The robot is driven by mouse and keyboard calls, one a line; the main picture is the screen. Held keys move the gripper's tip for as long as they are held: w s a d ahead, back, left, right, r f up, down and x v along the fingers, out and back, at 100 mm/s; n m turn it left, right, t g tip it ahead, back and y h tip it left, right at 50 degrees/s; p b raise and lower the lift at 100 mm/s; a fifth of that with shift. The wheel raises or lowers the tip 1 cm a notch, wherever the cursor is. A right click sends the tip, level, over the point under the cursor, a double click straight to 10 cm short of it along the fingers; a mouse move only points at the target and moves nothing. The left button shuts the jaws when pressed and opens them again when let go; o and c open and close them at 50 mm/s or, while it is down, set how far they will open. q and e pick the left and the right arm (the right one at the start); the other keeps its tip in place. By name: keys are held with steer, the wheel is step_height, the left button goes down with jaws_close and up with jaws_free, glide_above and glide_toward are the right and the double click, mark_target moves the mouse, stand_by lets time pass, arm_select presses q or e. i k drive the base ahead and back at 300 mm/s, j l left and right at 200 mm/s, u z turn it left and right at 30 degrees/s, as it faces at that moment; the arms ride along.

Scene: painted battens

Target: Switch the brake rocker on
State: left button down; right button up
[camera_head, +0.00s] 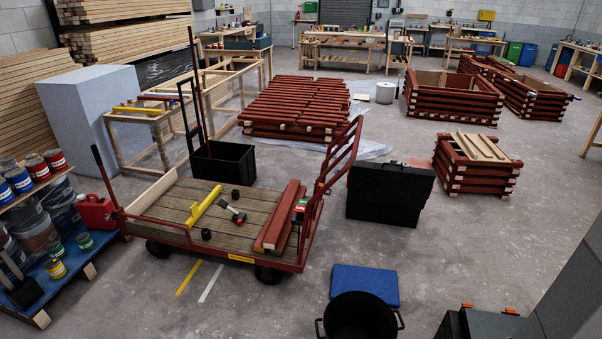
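A red-framed flatbed cart (215,258) with a plank deck stands left of centre on the concrete floor. A small box with green and red parts (300,206) sits by the cart's right end frame (340,165), above the red battens. It may carry the brake rocker, but it is too small to tell its position. A red lever with a black grip (104,172) rises at the cart's left end. Neither of my grippers is in view.
Red battens (280,220), a yellow bar (203,206) and a hand tool (232,211) lie on the deck. A black case (390,193), blue mat (365,284) and black tub (360,318) stand to the right.

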mark_target(300, 206)
steer(key=i+l+z, duration=0.15)
steer(key=i+z, duration=0.2)
steer(key=i, duration=0.15)
steer(key=i+z, duration=0.35)
steer(key=i, duration=0.15)
steer(key=i+j+z, duration=0.1)
steer(key=i+z, duration=0.3)
steer(key=i+u, duration=0.15)
steer(key=u, duration=0.2)
